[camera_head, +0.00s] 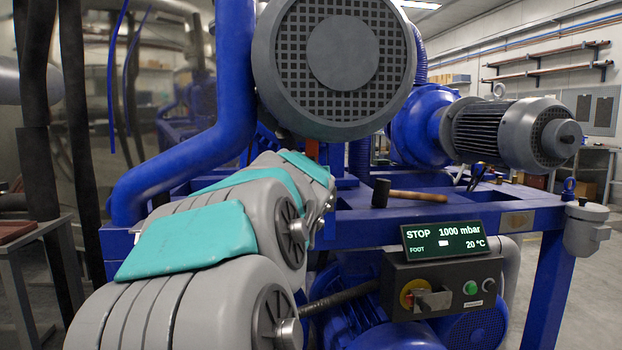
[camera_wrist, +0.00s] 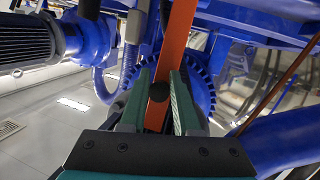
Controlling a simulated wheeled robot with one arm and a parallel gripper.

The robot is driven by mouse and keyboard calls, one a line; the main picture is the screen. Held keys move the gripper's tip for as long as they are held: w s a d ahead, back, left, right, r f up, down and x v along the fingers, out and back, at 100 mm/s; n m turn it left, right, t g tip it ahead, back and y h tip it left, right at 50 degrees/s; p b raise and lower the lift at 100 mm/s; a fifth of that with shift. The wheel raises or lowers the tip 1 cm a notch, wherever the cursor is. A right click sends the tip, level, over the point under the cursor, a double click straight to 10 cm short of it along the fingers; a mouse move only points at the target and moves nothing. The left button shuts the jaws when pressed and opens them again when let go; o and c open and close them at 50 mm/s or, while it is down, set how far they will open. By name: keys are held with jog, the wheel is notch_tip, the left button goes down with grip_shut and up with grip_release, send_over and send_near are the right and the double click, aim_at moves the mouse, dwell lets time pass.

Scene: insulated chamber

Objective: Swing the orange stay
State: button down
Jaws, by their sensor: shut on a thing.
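The orange stay (camera_wrist: 180,40) is a flat bar that runs from the top edge of the wrist view down between my fingers. My gripper (camera_wrist: 160,92) has its two green-grey fingers on either side of the bar, shut on it. A dark round spot shows on the bar between the fingers. In the head view only a small piece of the orange stay (camera_head: 312,148) shows, under the big grey motor cover. My arm hides the rest of it there, and my gripper is hidden too.
The large round grey motor cover (camera_head: 332,60) hangs just above my arm. A blue pipe (camera_head: 190,165) bends down on the left. A hammer (camera_head: 405,194) lies on the blue frame. A control box (camera_head: 440,287) with a display reading STOP (camera_head: 444,239) stands at right.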

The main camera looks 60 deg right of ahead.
jog(key=shift+r, duration=0.8)
jog(key=c, duration=0.9)
grip_release()
jog(key=shift+s+a, duration=0.15)
jog(key=shift+o, duration=1.4)
jog(key=shift+f, duration=0.4)
jog(key=v, duration=0.7)
jog(key=shift+s+a+b, duration=0.2)
jog(key=shift+a+b, duration=0.1)
jog(key=shift+b, duration=0.1)
